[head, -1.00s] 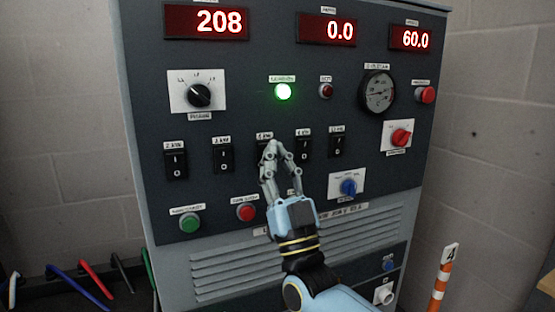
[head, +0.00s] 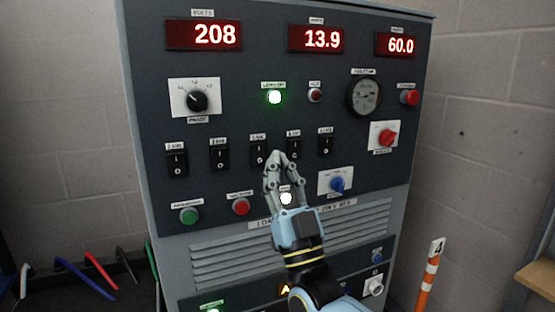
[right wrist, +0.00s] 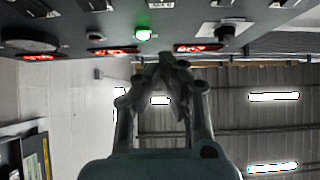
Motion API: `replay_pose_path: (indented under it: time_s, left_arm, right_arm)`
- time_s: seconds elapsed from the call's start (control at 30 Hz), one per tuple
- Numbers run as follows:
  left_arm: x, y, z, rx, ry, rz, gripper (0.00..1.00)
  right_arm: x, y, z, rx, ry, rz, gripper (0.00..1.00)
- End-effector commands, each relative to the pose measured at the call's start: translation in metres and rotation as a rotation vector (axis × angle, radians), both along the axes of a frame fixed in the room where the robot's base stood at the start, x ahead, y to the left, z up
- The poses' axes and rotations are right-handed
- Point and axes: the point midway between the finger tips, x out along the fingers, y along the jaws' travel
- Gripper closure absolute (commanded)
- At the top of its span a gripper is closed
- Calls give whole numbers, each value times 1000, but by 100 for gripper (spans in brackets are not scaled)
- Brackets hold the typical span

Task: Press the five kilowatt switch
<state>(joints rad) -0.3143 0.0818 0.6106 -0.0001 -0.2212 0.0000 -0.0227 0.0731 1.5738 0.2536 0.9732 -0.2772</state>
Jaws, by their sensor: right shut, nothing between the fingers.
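A row of black rocker switches runs across the dark panel (head: 235,120). The third from the left, whose small label seems to read 5 kW, is the five kilowatt switch (head: 258,152). In the right wrist view the closed fingers (right wrist: 170,62) show below the panel face. My left gripper is not in view.
Red displays read 208, 13.9 (head: 316,39) and 60.0. A green lamp (head: 275,97) is lit, as is a white light (head: 286,198) between my fingers. A blue knob (head: 338,184) and red button (head: 241,207) flank the hand. An orange-white post (head: 430,275) stands right.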

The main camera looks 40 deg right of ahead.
Motion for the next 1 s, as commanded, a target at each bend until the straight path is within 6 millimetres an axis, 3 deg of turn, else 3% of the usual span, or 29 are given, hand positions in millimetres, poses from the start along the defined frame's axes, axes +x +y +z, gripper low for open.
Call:
replay_pose_path:
  time_s: [0.3, 0.5, 1.0]
  left_arm:
    - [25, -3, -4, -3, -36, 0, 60]
    - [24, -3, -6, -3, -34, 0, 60]
    - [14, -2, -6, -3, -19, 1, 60]
  right_arm:
    - [-40, 9, -33, 0, 3, -1, 100]
    - [-58, 13, -47, 1, 0, -1, 100]
    - [-62, 14, -50, 0, -1, 0, 100]
